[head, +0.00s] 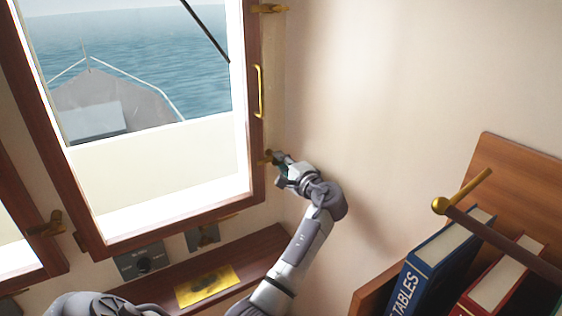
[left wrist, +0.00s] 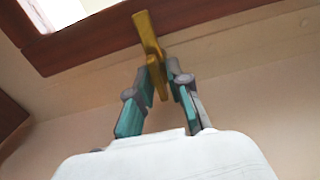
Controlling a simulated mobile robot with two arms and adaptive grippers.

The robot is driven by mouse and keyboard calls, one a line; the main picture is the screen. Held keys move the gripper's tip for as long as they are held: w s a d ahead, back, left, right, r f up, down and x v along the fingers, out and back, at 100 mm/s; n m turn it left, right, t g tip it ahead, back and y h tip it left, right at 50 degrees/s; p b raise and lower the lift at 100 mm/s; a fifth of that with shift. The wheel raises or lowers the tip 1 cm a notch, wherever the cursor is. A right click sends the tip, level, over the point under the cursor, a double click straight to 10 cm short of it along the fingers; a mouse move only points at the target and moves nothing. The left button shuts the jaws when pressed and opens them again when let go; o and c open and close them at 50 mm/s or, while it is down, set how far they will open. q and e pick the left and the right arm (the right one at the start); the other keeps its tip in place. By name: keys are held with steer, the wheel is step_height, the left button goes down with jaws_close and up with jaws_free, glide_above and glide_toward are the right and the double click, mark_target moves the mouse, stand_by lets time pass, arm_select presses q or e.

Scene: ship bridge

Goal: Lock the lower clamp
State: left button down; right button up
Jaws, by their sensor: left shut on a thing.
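The lower clamp (head: 267,157) is a small brass piece at the right edge of the wooden window frame (head: 256,185); in the head view my gripper covers most of it. My left gripper (head: 278,163) is at it, its arm coming up from below. In the left wrist view the brass clamp (left wrist: 147,32) reaches from the wooden frame down between the teal and grey fingers of my left gripper (left wrist: 157,80). The fingers are shut on its lower end. Whether the clamp is locked cannot be told. My right gripper is not in view.
The upper clamp (head: 270,8) and a brass handle (head: 260,91) are on the same frame side. A shelf with books (head: 440,262) and a brass-ended rod (head: 440,205) stands at the right. A ledge with a yellow plate (head: 208,287) lies below the window. The wall between is bare.

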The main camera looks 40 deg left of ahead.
arm_select(q)
steer(key=shift+f, duration=0.1)
steer(key=c, duration=1.1)
jaws_free()
steer(key=shift+c, duration=0.2)
steer(key=shift+d, duration=0.1)
steer(key=v, duration=1.2)
